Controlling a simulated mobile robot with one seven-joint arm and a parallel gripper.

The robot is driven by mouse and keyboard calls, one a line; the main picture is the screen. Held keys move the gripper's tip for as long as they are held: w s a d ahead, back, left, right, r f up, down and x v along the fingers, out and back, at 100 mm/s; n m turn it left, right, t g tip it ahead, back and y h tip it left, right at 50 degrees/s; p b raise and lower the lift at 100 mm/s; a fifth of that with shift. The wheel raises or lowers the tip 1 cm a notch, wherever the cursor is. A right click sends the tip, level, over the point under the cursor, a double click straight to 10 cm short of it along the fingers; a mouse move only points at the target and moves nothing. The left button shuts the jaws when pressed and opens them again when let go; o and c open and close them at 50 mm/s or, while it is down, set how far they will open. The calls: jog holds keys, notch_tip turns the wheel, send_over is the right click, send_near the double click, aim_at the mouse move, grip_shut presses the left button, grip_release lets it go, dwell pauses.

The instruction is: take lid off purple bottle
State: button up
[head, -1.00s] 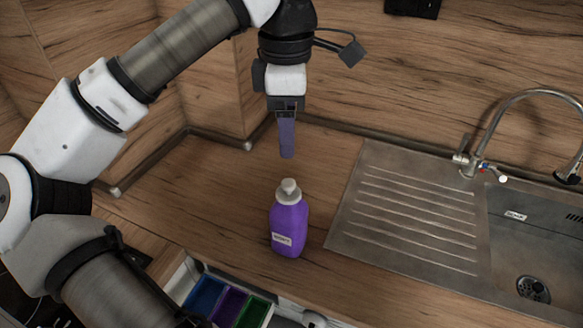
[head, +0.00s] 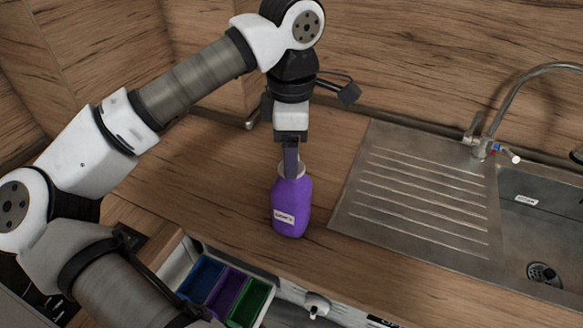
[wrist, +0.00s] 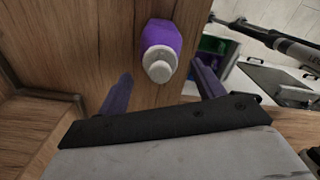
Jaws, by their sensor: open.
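The purple bottle (head: 291,208) stands upright on the wooden counter, with a white label on its front. Its pale lid (wrist: 159,63) is on its top and shows clearly in the wrist view, on the purple bottle body (wrist: 161,32). In the head view the lid is mostly hidden behind my fingers. My gripper (head: 290,172) points down at the bottle's top. In the wrist view my gripper (wrist: 160,82) is open, with one finger left and one right of the lid, and clear gaps on both sides.
A steel sink (head: 540,230) with a ribbed drainer (head: 415,200) and a curved tap (head: 500,110) is to the right. An open drawer with blue, purple and green bins (head: 228,290) is below the counter's front edge. Counter left of the bottle is clear.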

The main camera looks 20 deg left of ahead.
notch_tip(320, 180, down, 2)
jog(key=shift+f+b, duration=0.1)
jog(key=shift+b, duration=0.2)
jog(key=c, duration=1.1)
jog(key=shift+o, duration=0.2)
jog(key=shift+r, duration=0.2)
